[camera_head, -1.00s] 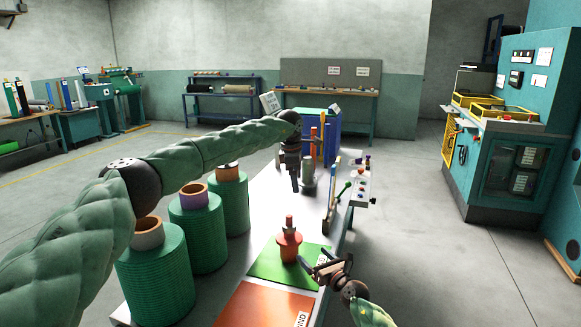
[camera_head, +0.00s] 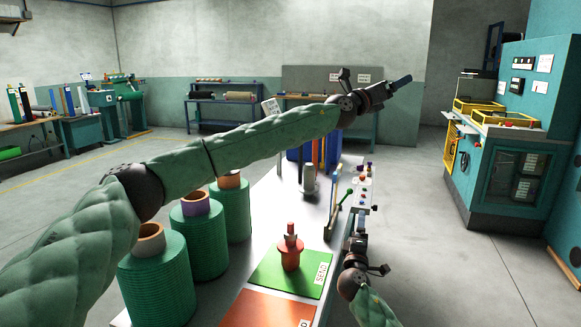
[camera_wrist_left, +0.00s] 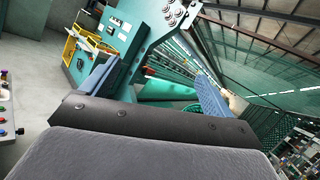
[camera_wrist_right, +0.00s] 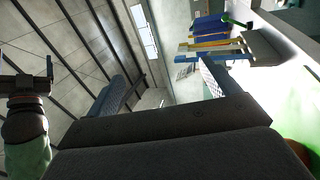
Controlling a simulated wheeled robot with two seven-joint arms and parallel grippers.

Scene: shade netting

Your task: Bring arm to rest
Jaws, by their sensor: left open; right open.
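My left arm (camera_head: 262,140) stretches raised across the head view from lower left to upper right. Its gripper (camera_head: 380,90) is up in the air beyond the table, open and empty; its spread fingers show in the left wrist view (camera_wrist_left: 155,82). My right gripper (camera_head: 362,242) is low by the table's right edge, open and empty; its fingers stand apart in the right wrist view (camera_wrist_right: 162,85). A red spool-like piece (camera_head: 291,256) stands upright on the green mat (camera_head: 265,272), left of my right gripper and apart from it.
Green netting rolls (camera_head: 160,280) stand along the table's left side. An orange mat (camera_head: 265,310) lies at the front. Coloured upright posts (camera_head: 320,155), partly behind my left arm, and a knob panel (camera_head: 365,185) are farther back. A teal machine (camera_head: 510,150) stands right; floor between is clear.

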